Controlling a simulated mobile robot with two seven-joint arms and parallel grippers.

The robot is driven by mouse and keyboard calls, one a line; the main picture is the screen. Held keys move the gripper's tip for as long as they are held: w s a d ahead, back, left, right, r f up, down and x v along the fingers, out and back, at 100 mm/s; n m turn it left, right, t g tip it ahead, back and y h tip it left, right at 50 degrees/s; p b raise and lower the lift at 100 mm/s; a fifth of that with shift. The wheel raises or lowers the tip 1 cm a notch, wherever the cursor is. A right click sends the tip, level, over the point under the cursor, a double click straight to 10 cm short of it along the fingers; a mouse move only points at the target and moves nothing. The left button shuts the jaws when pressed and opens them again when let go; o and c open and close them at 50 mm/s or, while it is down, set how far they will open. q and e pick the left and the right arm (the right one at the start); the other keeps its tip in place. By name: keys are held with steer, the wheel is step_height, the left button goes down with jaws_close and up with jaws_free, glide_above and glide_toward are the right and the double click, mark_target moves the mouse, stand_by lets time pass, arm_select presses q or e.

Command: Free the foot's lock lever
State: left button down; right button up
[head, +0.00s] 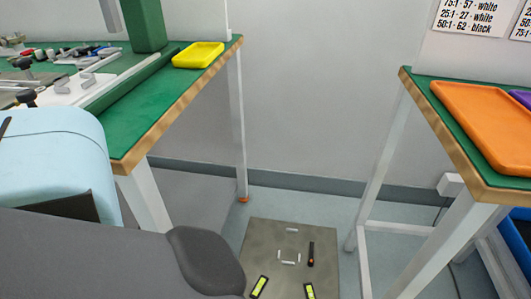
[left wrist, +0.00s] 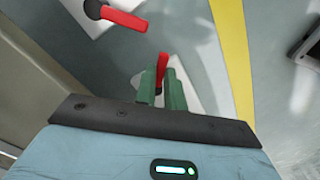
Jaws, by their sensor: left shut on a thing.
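In the left wrist view, my left gripper (left wrist: 161,85) has its two green fingers shut on a red lever (left wrist: 163,62), whose red end shows between and beyond the fingertips. White parts lie just behind the lever, over a pale floor. A second red lever (left wrist: 122,18) with a dark round end sits at the upper left, apart from the fingers. The fingers hide the lower part of the held lever. Neither gripper shows in the head view, and my right gripper is in no view.
A green-topped bench with a yellow tray (head: 198,55) stands at the left. Another bench with an orange tray (head: 486,125) stands at the right. Between them a grey plate (head: 265,240) lies on the floor. A yellow stripe (left wrist: 234,60) crosses the left wrist view.

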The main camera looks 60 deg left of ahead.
arm_select(q)
steer(key=m+p, duration=0.2)
steer(key=shift+s+r+m, duration=0.15)
steer(key=shift+s+m, duration=0.2)
steer(key=shift+m, duration=0.05)
steer(key=m, duration=0.1)
steer(key=m+p, duration=0.1)
steer(key=shift+s+m+p, duration=0.3)
steer(key=m, duration=0.2)
steer(key=m+p, duration=0.1)
steer(key=shift+s+a, duration=0.25)
steer(key=shift+s, duration=0.1)
steer(key=shift+m, duration=0.4)
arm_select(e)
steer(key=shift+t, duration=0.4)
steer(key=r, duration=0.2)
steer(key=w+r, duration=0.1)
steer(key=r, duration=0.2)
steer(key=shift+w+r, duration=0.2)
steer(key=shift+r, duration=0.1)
arm_select(q)
steer(key=shift+s+f, duration=0.1)
steer(key=shift+f, duration=0.1)
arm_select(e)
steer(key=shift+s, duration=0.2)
